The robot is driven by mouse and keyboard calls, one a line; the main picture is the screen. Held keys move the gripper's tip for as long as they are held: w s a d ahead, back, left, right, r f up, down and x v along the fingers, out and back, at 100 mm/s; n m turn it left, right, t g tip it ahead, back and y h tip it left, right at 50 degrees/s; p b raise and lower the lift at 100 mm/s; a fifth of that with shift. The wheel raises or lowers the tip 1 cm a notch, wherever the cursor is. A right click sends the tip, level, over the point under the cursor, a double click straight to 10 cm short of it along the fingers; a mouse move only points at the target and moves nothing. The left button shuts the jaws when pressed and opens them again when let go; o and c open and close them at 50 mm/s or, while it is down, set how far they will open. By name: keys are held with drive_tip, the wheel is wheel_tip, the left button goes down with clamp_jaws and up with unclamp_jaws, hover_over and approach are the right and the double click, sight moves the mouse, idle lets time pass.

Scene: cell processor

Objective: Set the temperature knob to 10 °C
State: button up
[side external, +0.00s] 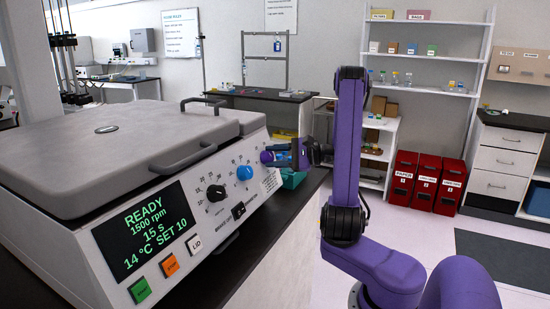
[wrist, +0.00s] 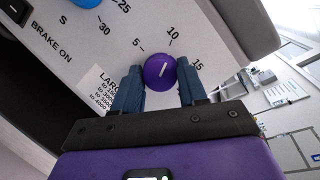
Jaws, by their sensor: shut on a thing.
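The cell processor's display (side external: 151,232) reads READY, 1500 rpm, 15 s, 14 °C SET 10. The purple temperature knob (wrist: 160,72) sits on the sloped front panel, with 5, 10 and 15 marked around it. Its white pointer line points up and to the right, toward the 10 mark. My gripper (wrist: 160,84) has one blue-grey finger on each side of the knob and is shut on it. In the side view the knob (side external: 266,157) shows at the panel's right end, partly covered by the fingers.
A blue knob (side external: 244,173) and a black knob (side external: 215,193) are to the left on the same panel. Green (side external: 139,290), orange (side external: 170,265) and white LID (side external: 194,244) buttons sit below the display. A teal bin (side external: 292,179) stands behind my gripper.

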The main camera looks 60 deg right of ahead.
drive_tip(key=shift+n, duration=0.6)
drive_tip(key=o, duration=1.1)
drive_tip(key=shift+c, duration=0.2)
drive_tip(key=v, duration=1.7)
drive_tip(key=shift+s+r, duration=0.15)
drive_tip(key=shift+r, duration=0.2)
drive_tip(key=shift+d, duration=0.15)
